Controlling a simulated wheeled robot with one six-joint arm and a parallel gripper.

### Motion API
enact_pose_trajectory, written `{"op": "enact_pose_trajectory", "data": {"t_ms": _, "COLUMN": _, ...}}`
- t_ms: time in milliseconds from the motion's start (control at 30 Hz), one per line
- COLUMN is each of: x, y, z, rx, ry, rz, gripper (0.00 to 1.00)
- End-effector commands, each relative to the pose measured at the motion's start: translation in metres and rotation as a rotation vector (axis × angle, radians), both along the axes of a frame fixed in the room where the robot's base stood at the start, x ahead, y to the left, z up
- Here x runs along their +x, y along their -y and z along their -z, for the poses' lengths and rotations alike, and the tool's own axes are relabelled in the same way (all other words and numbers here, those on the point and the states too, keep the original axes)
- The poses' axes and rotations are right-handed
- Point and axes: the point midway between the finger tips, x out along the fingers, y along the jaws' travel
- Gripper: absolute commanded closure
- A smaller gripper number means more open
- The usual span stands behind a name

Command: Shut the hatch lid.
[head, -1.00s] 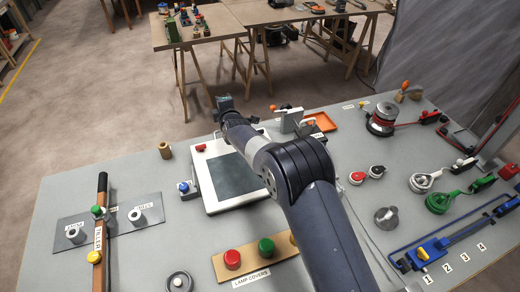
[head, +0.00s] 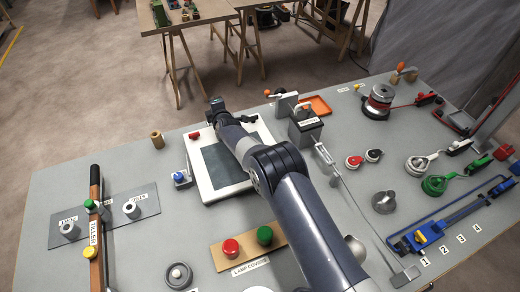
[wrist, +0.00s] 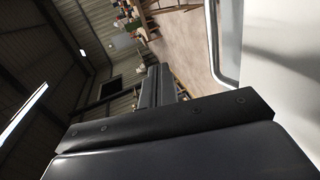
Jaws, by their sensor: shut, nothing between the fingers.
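A white square frame with a dark grey middle (head: 212,196) stands out on the grey bench, left of my arm. It looks like the hatch, but I cannot tell how far its lid is raised. My gripper (head: 214,104) is shut and empty, above the far edge of this frame in the head view. In the wrist view my gripper (wrist: 158,72) points out over the shop, and a pale panel with a rounded metal-like edge (wrist: 228,70) fills the right side, close to the camera.
A small wooden cylinder (head: 157,140) stands to the left. The red lamp cover (head: 231,248) is in front. A grey box with a handle (head: 305,128) stands right of my arm.

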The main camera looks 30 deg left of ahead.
Motion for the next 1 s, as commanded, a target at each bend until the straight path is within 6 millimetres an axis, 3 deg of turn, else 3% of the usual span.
{"op": "enact_pose_trajectory", "data": {"t_ms": 367, "x": 0.0, "y": 0.0, "z": -0.005, "rx": 0.001, "ry": -0.001, "rz": 0.0, "gripper": 1.0}}
{"op": "enact_pose_trajectory", "data": {"t_ms": 767, "x": 0.0, "y": 0.0, "z": -0.082, "rx": 0.001, "ry": 0.001, "rz": 0.0, "gripper": 1.0}}
{"op": "enact_pose_trajectory", "data": {"t_ms": 1000, "x": 0.0, "y": 0.0, "z": -0.099, "rx": -0.001, "ry": 0.001, "rz": 0.0, "gripper": 1.0}}
